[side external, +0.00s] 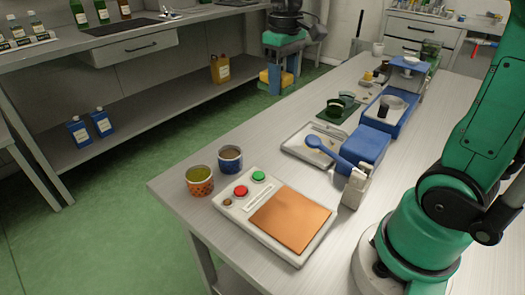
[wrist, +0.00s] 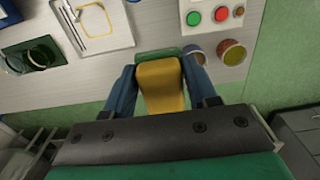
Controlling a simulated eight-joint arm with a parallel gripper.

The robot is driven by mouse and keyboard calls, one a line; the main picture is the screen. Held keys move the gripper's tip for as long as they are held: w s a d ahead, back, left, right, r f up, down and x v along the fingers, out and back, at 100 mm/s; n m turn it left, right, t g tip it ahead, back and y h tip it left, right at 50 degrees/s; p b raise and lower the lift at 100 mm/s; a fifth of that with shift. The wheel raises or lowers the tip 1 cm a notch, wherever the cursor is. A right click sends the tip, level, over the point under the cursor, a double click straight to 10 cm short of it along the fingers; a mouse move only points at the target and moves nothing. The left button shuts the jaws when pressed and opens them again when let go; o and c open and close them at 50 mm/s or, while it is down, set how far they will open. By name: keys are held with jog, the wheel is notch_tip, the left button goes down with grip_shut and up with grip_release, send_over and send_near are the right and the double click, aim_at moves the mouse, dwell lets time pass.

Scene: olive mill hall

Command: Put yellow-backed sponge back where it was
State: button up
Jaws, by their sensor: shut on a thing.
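The yellow-backed sponge (wrist: 162,85) is held between the two blue fingers of my gripper (wrist: 160,78) in the wrist view. Its yellow face is toward the camera, and a green layer shows at its far end. In the side view my gripper (side external: 278,76) hangs at the top middle, fingers downward, with part of the yellow sponge (side external: 264,78) showing at its left. In the wrist view, it is over the table's edge strip and the green floor, apart from the tabletop things.
A button panel with an orange pad (side external: 290,220) lies at the table's near end, beside an orange-patterned cup (side external: 200,188) and a blue cup (side external: 230,161). A white tray (side external: 292,153), a green mat (side external: 326,116) and a blue box (side external: 363,148) stand farther along.

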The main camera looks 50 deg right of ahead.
aim_at(277, 166)
jog(key=shift+w+d+r, duration=0.15)
jog(key=shift+w+d, duration=0.2)
jog(key=shift+w, duration=0.1)
jog(key=shift+w+d, duration=0.15)
jog(key=shift+w, duration=0.05)
notch_tip(277, 166, down, 20)
jog(key=shift+r, duration=0.1)
jog(key=shift+f, duration=0.25)
jog(key=o, duration=1.1)
